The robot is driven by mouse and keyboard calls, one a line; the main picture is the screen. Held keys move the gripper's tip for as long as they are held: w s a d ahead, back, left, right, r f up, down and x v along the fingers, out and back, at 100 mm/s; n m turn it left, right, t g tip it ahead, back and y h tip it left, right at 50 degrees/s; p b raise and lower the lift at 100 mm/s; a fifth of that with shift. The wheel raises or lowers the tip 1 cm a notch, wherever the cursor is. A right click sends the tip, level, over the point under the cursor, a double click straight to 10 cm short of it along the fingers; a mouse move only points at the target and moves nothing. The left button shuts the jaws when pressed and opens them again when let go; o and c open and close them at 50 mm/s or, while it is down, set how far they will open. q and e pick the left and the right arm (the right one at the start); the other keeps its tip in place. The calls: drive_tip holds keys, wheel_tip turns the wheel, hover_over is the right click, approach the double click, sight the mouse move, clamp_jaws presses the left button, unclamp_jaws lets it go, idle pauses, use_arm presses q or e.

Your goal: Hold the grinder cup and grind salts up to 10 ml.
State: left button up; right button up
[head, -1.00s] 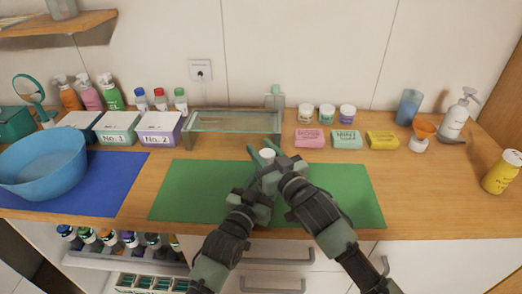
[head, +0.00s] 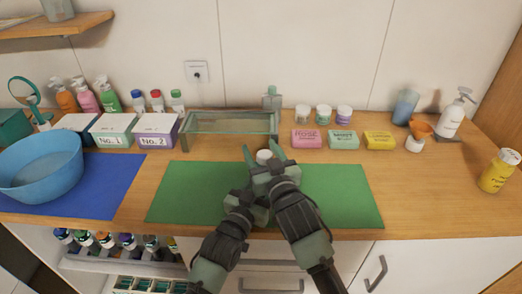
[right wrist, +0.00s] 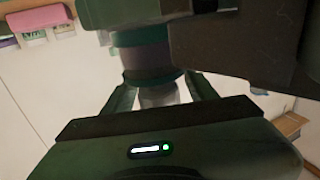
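My right gripper (head: 264,149) is over the middle of the green mat (head: 340,195). Its two fingers are spread on either side of a small white-topped object (head: 264,156), likely the grinder, with a gap showing in the head view. The right wrist view shows a pale cylinder (right wrist: 160,97) between the same fingers, with a dark greenish round part beyond it. My left gripper is low beside and beneath the right one; its fingers are hidden, so its grip cannot be seen. No salt or fill level is visible.
A glass tray (head: 230,132) stands behind the mat. Jars, soap boxes, a blue cup (head: 405,106), an orange funnel (head: 420,128) and a yellow bottle (head: 499,172) are to the right. A blue basin (head: 40,170) is left. The mat's right side is clear.

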drive_tip(key=v, duration=1.2)
idle(0.5)
use_arm(q)
drive_tip(key=o, duration=1.6)
